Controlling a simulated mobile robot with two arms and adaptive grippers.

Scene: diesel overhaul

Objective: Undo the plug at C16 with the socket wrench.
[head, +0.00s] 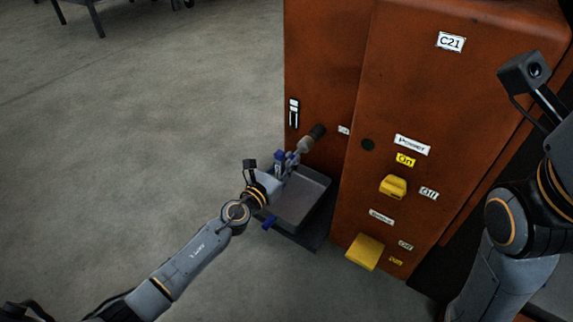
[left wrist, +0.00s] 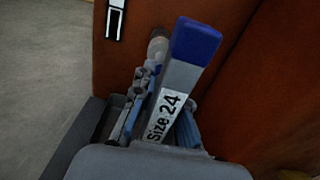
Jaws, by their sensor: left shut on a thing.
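My left gripper (head: 292,163) is shut on the socket wrench, in front of the orange cabinet's left part. In the left wrist view the wrench's grey bar (left wrist: 172,98) reads "Size 24" and ends in a blue grip (left wrist: 196,40). The blue grip also shows in the head view (head: 279,157). A pale socket part (head: 305,145) points from the gripper to a dark round plug (head: 317,131) on the cabinet face. I cannot tell whether the socket is seated on it. No C16 label is readable; a small label (head: 343,130) beside the plug is too small to read. My right gripper is not in view.
A grey tray (head: 318,194) stands below the plug, under my left gripper. Open floor lies to the left.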

